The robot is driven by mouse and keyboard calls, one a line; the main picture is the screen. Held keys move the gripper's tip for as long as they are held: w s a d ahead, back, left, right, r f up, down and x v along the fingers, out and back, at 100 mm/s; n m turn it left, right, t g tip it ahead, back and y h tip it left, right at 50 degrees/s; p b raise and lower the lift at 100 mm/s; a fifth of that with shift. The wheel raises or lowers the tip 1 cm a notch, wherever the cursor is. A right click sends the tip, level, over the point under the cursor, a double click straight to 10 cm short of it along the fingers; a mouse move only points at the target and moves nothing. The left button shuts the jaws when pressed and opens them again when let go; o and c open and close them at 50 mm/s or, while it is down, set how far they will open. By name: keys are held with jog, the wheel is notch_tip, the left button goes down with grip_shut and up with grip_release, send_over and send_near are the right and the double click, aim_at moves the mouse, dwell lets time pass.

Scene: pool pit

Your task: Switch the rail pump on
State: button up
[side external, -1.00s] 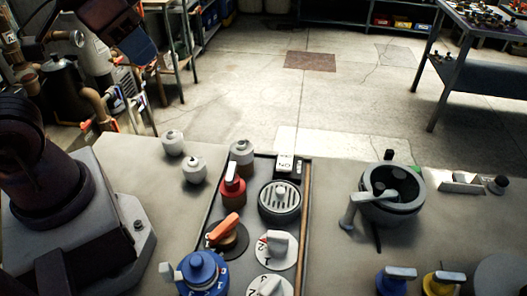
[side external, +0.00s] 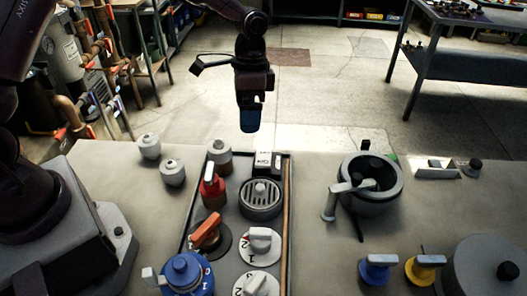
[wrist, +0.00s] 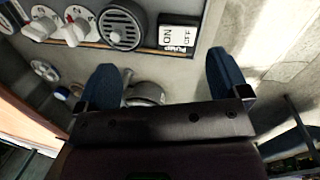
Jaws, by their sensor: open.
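The pump switch (wrist: 178,38) is a white rocker marked ON and OFF, with a PUMP label beside it, in the wrist view. In the side view the switch (side external: 264,161) sits at the far end of the dark rail panel, behind the round grille. I cannot tell which half is pressed. My gripper (side external: 250,128) hangs above and beyond the switch, pointing down with blue fingers. In the wrist view my gripper (wrist: 164,80) is open and empty, fingers wide apart, apart from the switch.
The round grille (side external: 260,198), red-based lever (side external: 212,187), orange-handled knob (side external: 206,232) and white dials (side external: 260,243) crowd the panel. Grey knobs (side external: 172,172) stand left. A grey bowl-like fixture with a lever (side external: 372,190) stands right. Bench between panel and fixture is clear.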

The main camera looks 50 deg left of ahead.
aim_at(264, 157)
jog(key=w+m, duration=0.2)
jog(key=w, duration=0.2)
jog(key=shift+t, duration=0.3)
jog(key=f, duration=0.4)
jog(key=d+f, duration=0.1)
jog(key=f, duration=0.3)
jog(key=s+f, duration=0.1)
jog(key=f, duration=0.3)
jog(key=shift+d+f, duration=0.25)
jog(key=shift+f, duration=0.1)
